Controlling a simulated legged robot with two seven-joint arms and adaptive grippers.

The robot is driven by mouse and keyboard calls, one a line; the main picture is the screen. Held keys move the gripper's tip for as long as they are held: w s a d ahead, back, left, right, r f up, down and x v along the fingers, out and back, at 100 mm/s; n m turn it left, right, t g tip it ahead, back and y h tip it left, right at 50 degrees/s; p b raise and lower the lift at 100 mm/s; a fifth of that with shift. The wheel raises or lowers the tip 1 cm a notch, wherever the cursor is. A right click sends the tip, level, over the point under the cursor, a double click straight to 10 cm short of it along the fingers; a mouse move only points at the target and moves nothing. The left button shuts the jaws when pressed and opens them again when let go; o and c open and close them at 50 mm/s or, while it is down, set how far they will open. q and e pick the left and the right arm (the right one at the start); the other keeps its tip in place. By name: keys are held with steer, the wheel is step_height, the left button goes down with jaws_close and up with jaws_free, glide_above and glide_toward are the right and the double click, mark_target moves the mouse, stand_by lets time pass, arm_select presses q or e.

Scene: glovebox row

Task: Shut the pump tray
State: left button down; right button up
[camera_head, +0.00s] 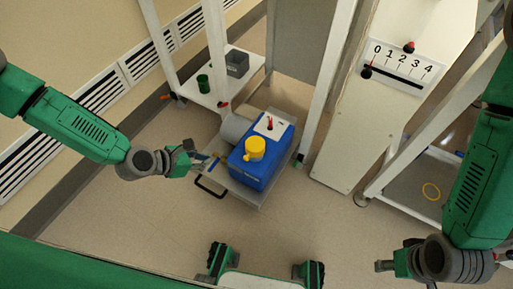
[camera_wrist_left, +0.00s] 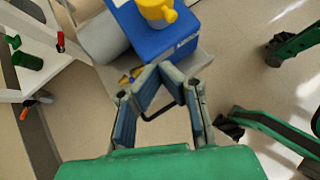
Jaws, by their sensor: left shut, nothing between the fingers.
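The pump tray (camera_head: 276,180) is a grey platform low on the floor, standing out in front of a grey-panelled white frame. It carries a blue pump box (camera_head: 262,170) with a yellow cap and a grey cylinder. A black bar handle (camera_head: 209,188) is on its front edge. My left gripper (camera_head: 212,160) is beside the handle and above the tray's front left. In the left wrist view its fingertips (camera_wrist_left: 165,70) meet with nothing between them, and the handle (camera_wrist_left: 160,111) shows between and below the fingers. My right gripper (camera_head: 382,266) is at the lower right, far from the tray; its fingers are unclear.
A white cart shelf (camera_head: 205,92) at the back left holds a green cup (camera_head: 203,83) and a grey bin (camera_head: 237,62). A white panel with a 0–4 scale (camera_head: 403,66) stands right of the tray. Another white frame is at the right. The floor in front is clear.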

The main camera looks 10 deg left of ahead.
mark_target(246, 150)
arm_select(q)
steer(key=b+x, duration=0.1)
steer(key=x, duration=0.3)
steer(key=r+b+x, duration=0.1)
steer(key=x, duration=0.3)
steer(key=w+d+b+x, duration=0.1)
steer(key=b+x, duration=0.1)
steer(key=x, duration=0.2)
steer(key=shift+r, duration=0.15)
steer(key=shift+w+d, duration=0.4)
steer(key=shift+w, duration=0.15)
steer(key=shift+w+d+r, duration=0.1)
steer(key=shift+w+d, duration=0.05)
steer(key=shift+d, duration=0.15)
